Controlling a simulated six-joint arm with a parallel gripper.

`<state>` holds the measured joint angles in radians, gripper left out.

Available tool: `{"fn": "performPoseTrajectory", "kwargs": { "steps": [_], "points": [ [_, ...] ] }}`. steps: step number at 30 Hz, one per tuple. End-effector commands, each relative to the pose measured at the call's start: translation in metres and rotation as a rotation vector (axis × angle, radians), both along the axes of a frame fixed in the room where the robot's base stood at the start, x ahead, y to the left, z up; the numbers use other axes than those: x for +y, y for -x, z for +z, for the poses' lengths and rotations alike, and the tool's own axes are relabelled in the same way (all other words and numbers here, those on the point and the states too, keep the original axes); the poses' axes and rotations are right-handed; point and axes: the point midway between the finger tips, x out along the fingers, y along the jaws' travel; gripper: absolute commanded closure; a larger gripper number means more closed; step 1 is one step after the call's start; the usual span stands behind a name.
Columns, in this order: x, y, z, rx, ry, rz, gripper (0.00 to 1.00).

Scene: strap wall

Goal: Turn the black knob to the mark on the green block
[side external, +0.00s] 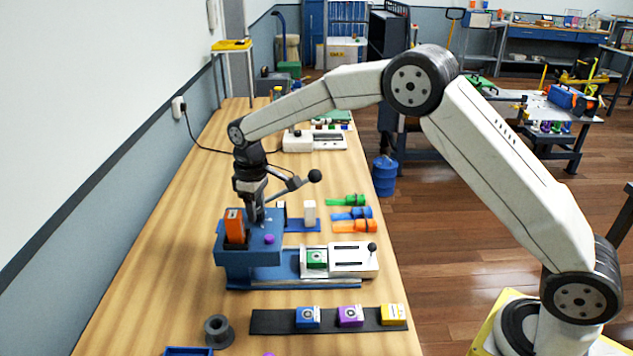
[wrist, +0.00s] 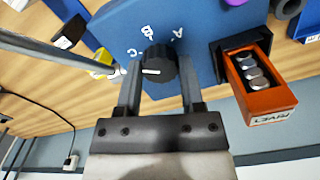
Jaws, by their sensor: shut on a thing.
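The black knob (wrist: 160,58) sits on the blue housing (wrist: 105,22), with letters A, B and C around it. Its white pointer line lies toward the left in the wrist view, on the C side and slightly below that letter. My gripper (wrist: 158,72) is shut on the knob, one finger on each side. In the side view my gripper (side external: 257,218) points down onto the blue housing (side external: 250,261) and hides the knob. The green block (side external: 316,259) sits in a white slide fixture right of the housing; its mark is too small to read.
An orange rivet box (wrist: 262,88) stands in the housing beside my gripper. A lever with a black ball (side external: 315,176) rises behind. Blue (side external: 307,317), purple (side external: 350,316) and yellow (side external: 393,314) blocks sit on a black strip in front. A grey spool (side external: 218,331) stands nearby.

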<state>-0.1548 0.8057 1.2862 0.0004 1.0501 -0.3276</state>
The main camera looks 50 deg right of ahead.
Motion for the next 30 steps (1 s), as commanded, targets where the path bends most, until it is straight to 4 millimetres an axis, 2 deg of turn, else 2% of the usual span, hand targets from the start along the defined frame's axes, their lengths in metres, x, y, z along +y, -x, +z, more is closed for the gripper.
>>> {"fn": "performPoseTrajectory", "kwargs": {
  "steps": [1,2,4,5,19,23,30],
  "points": [
    [0.0,0.0,0.001,0.0,0.001,0.002,1.0],
    [0.0,0.0,0.001,0.0,0.001,0.002,0.41],
    [0.0,0.0,0.0,0.0,0.001,0.001,0.19],
    [0.0,0.0,0.0,0.0,0.001,0.001,0.15],
    [0.0,-0.001,0.007,-0.002,0.0,0.0,0.15],
    [0.0,0.0,0.018,-0.002,0.0,0.0,0.15],
    [0.0,-0.001,0.049,-0.004,0.0,0.0,0.15]
  ]
}}
